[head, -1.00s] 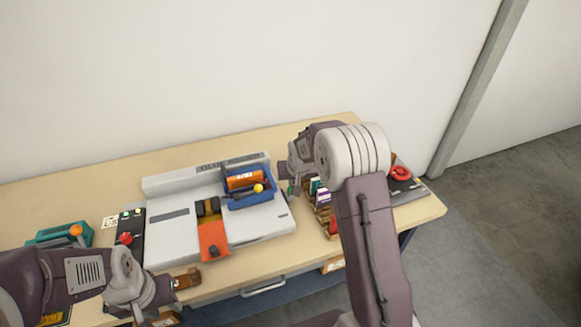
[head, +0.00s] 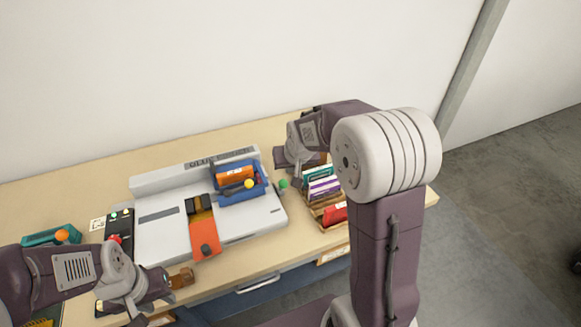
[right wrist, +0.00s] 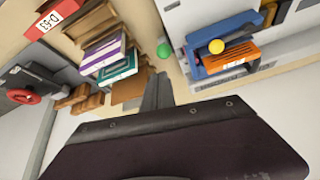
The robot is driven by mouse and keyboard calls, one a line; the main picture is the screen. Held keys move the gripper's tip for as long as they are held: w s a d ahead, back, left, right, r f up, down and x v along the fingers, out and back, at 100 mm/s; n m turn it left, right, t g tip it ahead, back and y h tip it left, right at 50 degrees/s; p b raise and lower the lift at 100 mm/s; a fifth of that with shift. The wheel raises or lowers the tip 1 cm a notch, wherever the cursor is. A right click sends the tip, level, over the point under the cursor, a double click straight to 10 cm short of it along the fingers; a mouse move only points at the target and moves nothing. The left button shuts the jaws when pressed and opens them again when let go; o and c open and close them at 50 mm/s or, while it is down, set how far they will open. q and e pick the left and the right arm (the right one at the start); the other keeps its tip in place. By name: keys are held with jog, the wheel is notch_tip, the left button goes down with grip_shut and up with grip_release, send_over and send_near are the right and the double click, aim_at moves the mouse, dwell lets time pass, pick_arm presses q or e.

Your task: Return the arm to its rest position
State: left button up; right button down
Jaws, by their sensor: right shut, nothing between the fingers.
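My right arm rises at the right of the head view, its large pale joint near the camera. My right gripper (head: 288,161) hangs over the table, between the grey machine (head: 158,240) and the book rack. Its fingers also show in the right wrist view (right wrist: 156,90), shut and empty. My left gripper (head: 168,283) is low at the table's front edge, beside a brown block (head: 182,277). Whether it grips that block is unclear.
A blue tray (head: 243,199) with an orange box sits on the machine. A wooden rack (head: 329,216) of books stands right of it. A green ball (head: 283,183) shows between them. The wall is behind.

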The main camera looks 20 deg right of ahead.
jog(key=s+a+f+g, duration=0.1)
jog(key=s+f, duration=0.1)
jog(key=s, duration=0.5)
jog(key=s+a+f+n+g, duration=0.1)
jog(key=s+a+f+g, duration=0.1)
jog(key=s, duration=0.5)
jog(key=s+a+f+n+g+y, duration=0.1)
jog(key=s+a+f, duration=0.1)
jog(key=s, duration=0.5)
jog(key=shift+f+g, duration=0.3)
jog(key=shift+f, duration=0.5)
jog(key=shift+s, duration=0.15)
